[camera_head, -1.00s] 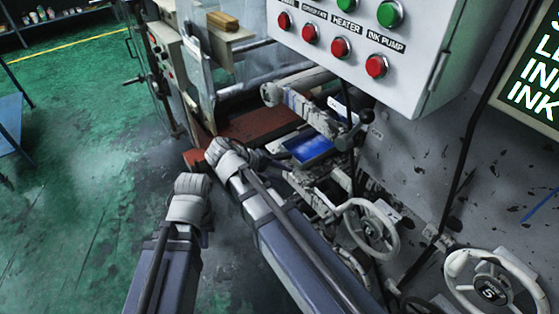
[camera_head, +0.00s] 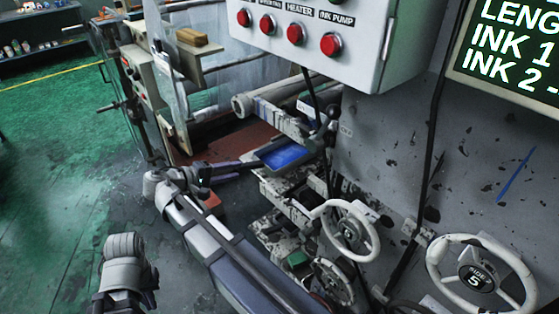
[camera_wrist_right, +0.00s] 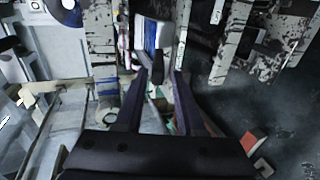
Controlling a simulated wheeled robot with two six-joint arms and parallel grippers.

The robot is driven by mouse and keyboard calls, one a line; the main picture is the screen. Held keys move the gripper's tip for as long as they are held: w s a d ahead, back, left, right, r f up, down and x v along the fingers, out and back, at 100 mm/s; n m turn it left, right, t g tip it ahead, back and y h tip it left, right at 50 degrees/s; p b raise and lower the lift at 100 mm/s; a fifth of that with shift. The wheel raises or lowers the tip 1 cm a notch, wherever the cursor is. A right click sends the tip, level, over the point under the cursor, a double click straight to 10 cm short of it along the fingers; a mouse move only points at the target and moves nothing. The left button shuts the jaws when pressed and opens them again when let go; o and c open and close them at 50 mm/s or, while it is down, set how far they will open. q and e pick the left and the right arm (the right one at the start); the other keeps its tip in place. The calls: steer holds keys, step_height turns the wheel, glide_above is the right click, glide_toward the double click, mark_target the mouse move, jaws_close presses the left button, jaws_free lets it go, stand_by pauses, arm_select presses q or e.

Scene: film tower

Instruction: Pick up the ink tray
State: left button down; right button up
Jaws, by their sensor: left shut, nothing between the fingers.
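The ink tray (camera_head: 287,157) is a shallow blue tray lying on the press, below the control box. It also shows in the right wrist view (camera_wrist_right: 152,34), at the top, just beyond the fingers. My right gripper (camera_head: 258,162) reaches toward the tray's left edge. In the right wrist view its two dark fingers (camera_wrist_right: 162,73) are apart, with the tray ahead of the gap; I cannot tell whether they touch it. My left gripper (camera_head: 125,298) is low at the left, away from the tray; its fingertips are not clear.
The control box (camera_head: 300,30) with red buttons overhangs the press. A roller bar (camera_head: 275,118) lies just above the tray. White handwheels (camera_head: 345,230) stand to the lower right. Open green floor (camera_head: 50,180) is at the left.

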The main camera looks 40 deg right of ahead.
mark_target(256, 163)
steer(key=shift+b+x, duration=1.2)
steer(key=shift+x, duration=3.45)
steer(key=shift+r, duration=0.2)
jaws_close()
